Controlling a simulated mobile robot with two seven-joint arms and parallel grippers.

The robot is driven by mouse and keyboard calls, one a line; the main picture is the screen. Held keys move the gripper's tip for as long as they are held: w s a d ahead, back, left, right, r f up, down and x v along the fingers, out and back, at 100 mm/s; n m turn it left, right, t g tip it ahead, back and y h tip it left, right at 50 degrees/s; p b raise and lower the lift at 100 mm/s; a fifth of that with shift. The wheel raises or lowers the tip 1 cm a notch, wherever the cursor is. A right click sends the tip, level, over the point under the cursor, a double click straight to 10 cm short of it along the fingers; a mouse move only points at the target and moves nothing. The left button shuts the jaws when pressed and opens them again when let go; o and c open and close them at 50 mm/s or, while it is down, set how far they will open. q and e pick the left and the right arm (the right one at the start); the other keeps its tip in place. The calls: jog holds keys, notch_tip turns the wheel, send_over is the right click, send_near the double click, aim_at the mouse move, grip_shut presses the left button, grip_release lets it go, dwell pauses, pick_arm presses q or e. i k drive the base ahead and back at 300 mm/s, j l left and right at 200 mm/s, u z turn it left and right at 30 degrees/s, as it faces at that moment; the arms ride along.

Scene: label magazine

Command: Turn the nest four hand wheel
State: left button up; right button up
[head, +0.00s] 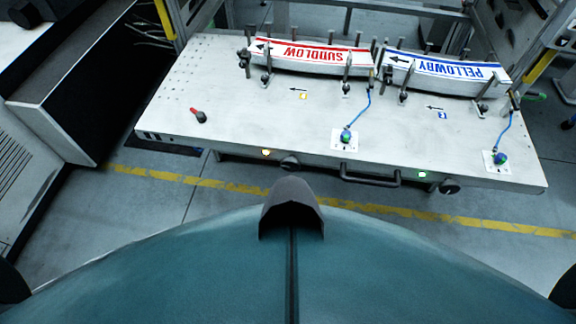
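Two dark round knobs that look like hand wheels sit on the front face of a pale bench (240,110): a left hand wheel (290,163) and a right hand wheel (450,187). I cannot read a number four on either. Neither of my grippers is in view.
An amber lamp (265,152), a green lamp (422,174) and a dark bar handle (370,179) are on the front face. A red-tipped lever (198,115) and blue-cabled fittings (346,136) stand on top. A dark cabinet (95,90) is at left. Floor before the bench is clear.

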aim_at(290, 164)
jog(key=k+j, duration=0.1)
jog(key=j, duration=0.4)
jog(key=k+j+u, duration=0.1)
jog(key=j, duration=0.45)
jog(key=k+j, duration=0.1)
jog(key=j, duration=0.4)
